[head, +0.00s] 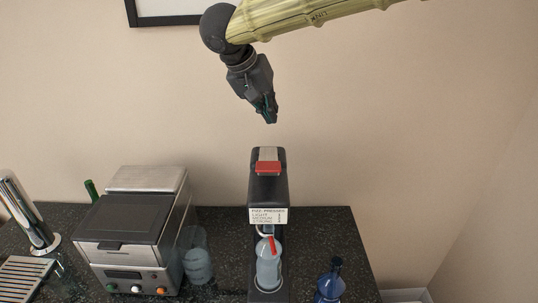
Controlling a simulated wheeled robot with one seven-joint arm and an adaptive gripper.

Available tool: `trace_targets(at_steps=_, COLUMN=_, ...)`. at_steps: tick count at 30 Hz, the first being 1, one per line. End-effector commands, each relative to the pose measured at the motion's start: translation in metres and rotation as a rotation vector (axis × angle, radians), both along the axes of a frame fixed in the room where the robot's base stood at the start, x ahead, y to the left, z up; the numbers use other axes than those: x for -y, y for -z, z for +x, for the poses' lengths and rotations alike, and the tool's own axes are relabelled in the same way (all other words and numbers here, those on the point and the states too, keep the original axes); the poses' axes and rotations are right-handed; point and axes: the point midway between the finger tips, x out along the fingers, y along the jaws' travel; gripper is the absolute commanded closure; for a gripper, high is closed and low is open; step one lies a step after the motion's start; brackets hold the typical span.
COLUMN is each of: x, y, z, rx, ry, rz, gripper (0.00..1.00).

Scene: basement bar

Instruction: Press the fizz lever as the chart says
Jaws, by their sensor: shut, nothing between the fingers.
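The fizz machine (270,190) is a black upright unit on the dark counter. Its red lever (268,168) sits on top, in front of a light grey plate. A white chart (268,215) on its front is headed with fizz presses and lists light, medium and strong; the numbers are too small to read. A clear bottle (268,265) stands upright in the machine below the chart. My gripper (270,119) is shut and empty, pointing down above the machine's top, apart from the lever.
A grey and black appliance (140,230) stands to the left, with a clear container (196,258) beside it. A dark blue bottle (330,284) stands at the right. A chrome tap (25,210) and slatted tray (22,277) are far left. The wall is behind.

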Motion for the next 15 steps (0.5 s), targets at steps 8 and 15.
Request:
trace_targets(at_steps=8, x=-0.007, y=-0.016, z=-0.001, rx=-0.125, ry=-0.098, rz=-0.208, gripper=1.0)
trace_targets(at_steps=15, x=-0.008, y=-0.021, z=-0.002, rx=-0.171, ry=-0.127, rz=-0.263, gripper=1.0)
